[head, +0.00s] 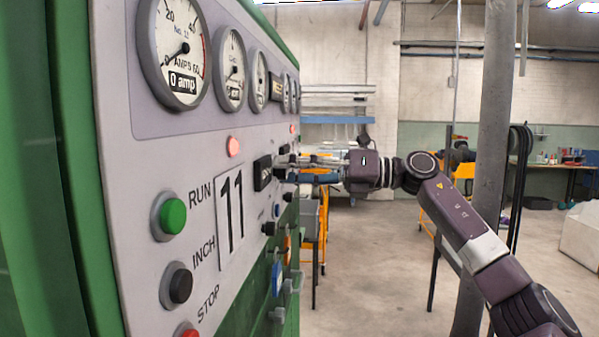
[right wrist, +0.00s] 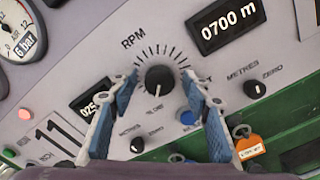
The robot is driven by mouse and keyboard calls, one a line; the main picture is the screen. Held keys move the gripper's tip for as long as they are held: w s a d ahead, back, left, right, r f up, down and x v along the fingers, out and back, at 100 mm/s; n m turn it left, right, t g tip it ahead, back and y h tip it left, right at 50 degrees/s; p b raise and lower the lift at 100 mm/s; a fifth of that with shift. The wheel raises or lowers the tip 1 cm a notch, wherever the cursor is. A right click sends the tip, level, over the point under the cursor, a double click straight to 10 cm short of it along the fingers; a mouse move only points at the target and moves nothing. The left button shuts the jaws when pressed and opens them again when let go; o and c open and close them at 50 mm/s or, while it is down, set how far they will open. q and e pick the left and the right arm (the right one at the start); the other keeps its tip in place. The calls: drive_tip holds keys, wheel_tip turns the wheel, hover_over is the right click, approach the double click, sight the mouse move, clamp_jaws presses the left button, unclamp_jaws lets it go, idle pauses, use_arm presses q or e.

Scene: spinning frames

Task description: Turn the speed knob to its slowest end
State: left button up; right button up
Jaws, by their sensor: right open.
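The speed knob (right wrist: 159,79) is black and round, under the label RPM, with a fan of tick marks above it on the grey panel. In the right wrist view my right gripper (right wrist: 160,76) is open, with one blue-padded finger on each side of the knob. I cannot tell whether the fingertips touch it. In the head view my right gripper (head: 292,168) is close to the panel face, and the knob is hidden there. My left gripper is not in view.
Smaller black knobs sit below and right, one marked METRES ZERO (right wrist: 254,89). A display reads 0700 m (right wrist: 228,25). Green RUN (head: 173,216), black INCH (head: 177,285) and red STOP buttons line the panel's near side. A grey post (head: 490,120) stands right of the panel.

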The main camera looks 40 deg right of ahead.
sight(287, 170)
drive_tip(key=shift+s+d+f, duration=0.15)
drive_tip(key=shift+s+d, duration=0.35)
drive_tip(key=shift+d, duration=0.05)
drive_tip(key=shift+v, duration=1)
drive_tip(key=v, duration=0.8)
drive_tip(key=shift+s, duration=0.3)
drive_tip(key=shift+w+d, duration=0.1)
